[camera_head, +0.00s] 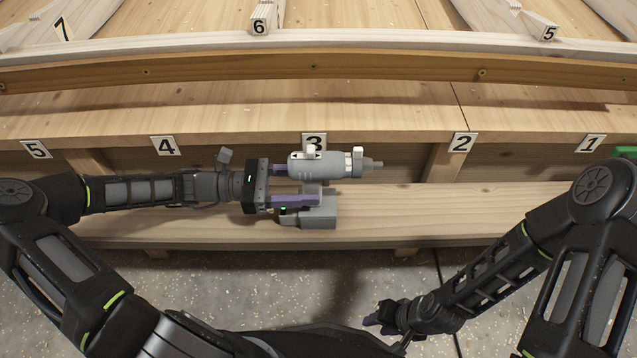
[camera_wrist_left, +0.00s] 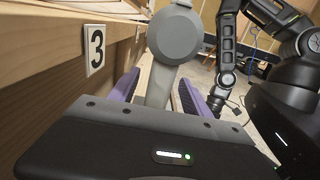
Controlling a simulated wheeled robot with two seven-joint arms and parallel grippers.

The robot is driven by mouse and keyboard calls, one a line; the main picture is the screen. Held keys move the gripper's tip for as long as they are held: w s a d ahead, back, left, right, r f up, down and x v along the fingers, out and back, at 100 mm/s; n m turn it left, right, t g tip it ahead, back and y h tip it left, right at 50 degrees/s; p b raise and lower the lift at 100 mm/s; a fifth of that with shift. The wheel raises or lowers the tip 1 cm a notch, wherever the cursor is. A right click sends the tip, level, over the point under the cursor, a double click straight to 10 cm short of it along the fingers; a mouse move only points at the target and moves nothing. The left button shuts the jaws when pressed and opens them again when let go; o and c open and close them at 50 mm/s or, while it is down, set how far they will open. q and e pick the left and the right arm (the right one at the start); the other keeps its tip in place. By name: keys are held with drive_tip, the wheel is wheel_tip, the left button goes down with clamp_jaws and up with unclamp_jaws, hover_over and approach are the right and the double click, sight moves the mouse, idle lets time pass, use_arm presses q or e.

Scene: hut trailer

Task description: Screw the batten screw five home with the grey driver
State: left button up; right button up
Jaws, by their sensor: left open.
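The grey driver (camera_head: 335,165) stands upright on the lower ledge in front of label 3, its nose pointing right and its base (camera_head: 318,212) on the wood. My left gripper (camera_head: 297,184) reaches in from the left, its purple fingers either side of the driver's handle. In the left wrist view the fingers (camera_wrist_left: 158,92) are open, with the grey handle (camera_wrist_left: 165,70) between them. Screw heads (camera_head: 314,67) show along the batten (camera_head: 230,75); which is five I cannot tell. My right gripper (camera_head: 378,318) is low above the floor, its opening unclear.
Number plates run along the bench front, with label 3 (camera_head: 314,141) partly behind the driver. Labels 5 (camera_head: 549,33), 6 and 7 are on the framing behind the batten. A green thing (camera_head: 625,151) is at the right edge. The ledge right of the driver is clear.

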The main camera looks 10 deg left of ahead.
use_arm(q)
drive_tip(key=shift+x, duration=1.4)
clamp_jaws()
idle(0.4)
drive_tip(key=shift+r, duration=0.1)
